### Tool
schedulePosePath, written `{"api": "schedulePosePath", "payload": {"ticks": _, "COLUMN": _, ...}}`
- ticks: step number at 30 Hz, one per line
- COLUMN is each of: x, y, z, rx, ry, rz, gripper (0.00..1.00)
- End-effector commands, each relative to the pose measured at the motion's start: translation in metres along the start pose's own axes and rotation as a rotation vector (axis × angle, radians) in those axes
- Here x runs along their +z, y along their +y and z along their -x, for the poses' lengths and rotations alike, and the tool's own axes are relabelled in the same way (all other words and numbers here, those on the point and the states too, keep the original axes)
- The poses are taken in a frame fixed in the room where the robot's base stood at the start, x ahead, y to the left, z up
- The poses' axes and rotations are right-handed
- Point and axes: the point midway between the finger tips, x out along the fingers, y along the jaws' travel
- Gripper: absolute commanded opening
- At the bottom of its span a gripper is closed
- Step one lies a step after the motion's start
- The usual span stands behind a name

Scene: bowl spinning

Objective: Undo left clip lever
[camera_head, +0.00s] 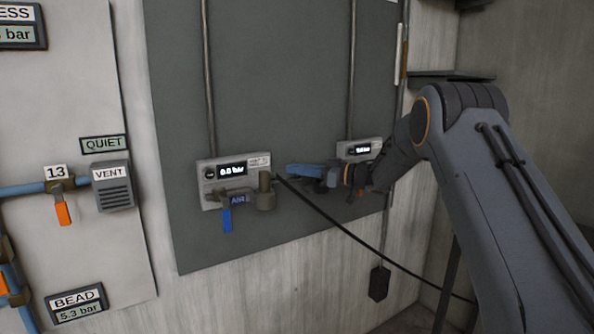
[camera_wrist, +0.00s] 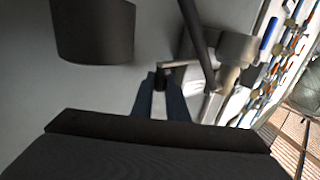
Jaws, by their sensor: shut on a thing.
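The left wall unit (camera_head: 208,176) has a lit display and a blue lever (camera_head: 227,220) hanging down. A brown-grey coupling (camera_head: 265,192) sits at its right end, and the black hose (camera_head: 335,222) runs off from there. My gripper (camera_head: 290,169) reaches in from the right, its bluish fingers just right of the coupling. In the wrist view my gripper (camera_wrist: 163,84) is shut on a small dark lever end (camera_wrist: 163,76). A grey bar (camera_wrist: 182,66) runs from there towards the coupling (camera_wrist: 234,48). In the head view the clip lever cannot be made out.
A second wall unit (camera_head: 360,150) stands behind my gripper, partly hidden by my arm. The black hose (camera_wrist: 196,40) passes close to the fingers in the wrist view. A dark block (camera_head: 379,283) hangs lower right. A VENT box (camera_head: 114,187) is on the left panel.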

Motion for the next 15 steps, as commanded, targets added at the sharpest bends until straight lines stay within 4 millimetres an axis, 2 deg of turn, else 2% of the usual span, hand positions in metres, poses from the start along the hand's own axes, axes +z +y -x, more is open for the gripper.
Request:
{"api": "schedulePosePath", "payload": {"ticks": 5, "x": -0.0026, "y": 0.0015, "z": 0.0, "rx": 0.004, "ry": 0.003, "rz": 0.003, "gripper": 0.0}}
{"api": "schedulePosePath", "payload": {"ticks": 6, "x": -0.0026, "y": 0.0015, "z": 0.0, "rx": 0.004, "ry": 0.003, "rz": 0.003, "gripper": 0.19}}
{"api": "schedulePosePath", "payload": {"ticks": 9, "x": -0.0022, "y": 0.0013, "z": -0.0001, "rx": 0.003, "ry": 0.002, "rz": 0.003, "gripper": 0.33}}
{"api": "schedulePosePath", "payload": {"ticks": 15, "x": -0.0014, "y": 0.0005, "z": -0.0005, "rx": 0.002, "ry": 0.002, "rz": 0.002, "gripper": 0.33}}
